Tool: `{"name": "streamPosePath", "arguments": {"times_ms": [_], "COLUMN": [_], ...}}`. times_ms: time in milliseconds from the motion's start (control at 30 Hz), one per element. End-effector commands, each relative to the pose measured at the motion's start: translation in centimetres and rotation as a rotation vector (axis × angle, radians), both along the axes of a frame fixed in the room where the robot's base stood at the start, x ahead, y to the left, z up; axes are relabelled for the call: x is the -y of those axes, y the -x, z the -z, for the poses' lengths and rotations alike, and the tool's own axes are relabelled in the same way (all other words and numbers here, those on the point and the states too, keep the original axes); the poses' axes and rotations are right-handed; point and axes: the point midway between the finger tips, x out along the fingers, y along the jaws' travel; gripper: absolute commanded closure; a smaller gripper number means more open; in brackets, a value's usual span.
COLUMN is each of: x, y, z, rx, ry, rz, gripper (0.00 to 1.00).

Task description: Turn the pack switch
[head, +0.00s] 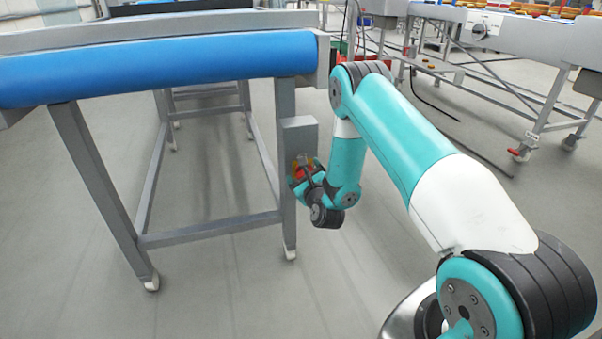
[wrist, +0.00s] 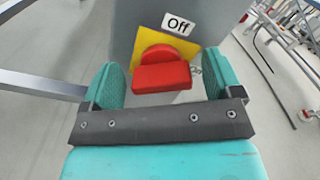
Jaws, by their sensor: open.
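The pack switch (wrist: 161,74) is a red rotary knob with a broad handle on a yellow plate (wrist: 187,47). The handle lies roughly level across the wrist view. In the head view the grey box (head: 299,136) is on the conveyor's leg, and my gripper (head: 304,178) is at the switch, hiding most of it.
A conveyor with a blue belt (head: 160,68) stands at the left on a grey metal frame with wheeled legs. Another conveyor frame (head: 540,45) stands at the back right. A dark cable (head: 432,105) lies on the floor. The floor below my arm looks clear.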

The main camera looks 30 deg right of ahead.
Motion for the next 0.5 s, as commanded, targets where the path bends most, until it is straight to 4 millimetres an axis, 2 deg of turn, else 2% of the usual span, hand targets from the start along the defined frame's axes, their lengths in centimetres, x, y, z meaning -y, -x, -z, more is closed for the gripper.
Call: {"name": "streamPosePath", "arguments": {"times_ms": [100,300,500], "x": [0.03,-0.07,-0.14], "y": [0.02,0.00,-0.01], "z": [-0.01,-0.02,0.02], "rx": [0.000,0.001,0.002], "ry": [0.000,0.001,-0.003], "rz": [0.001,0.000,-0.002], "gripper": [0.17,0.63,0.64]}}
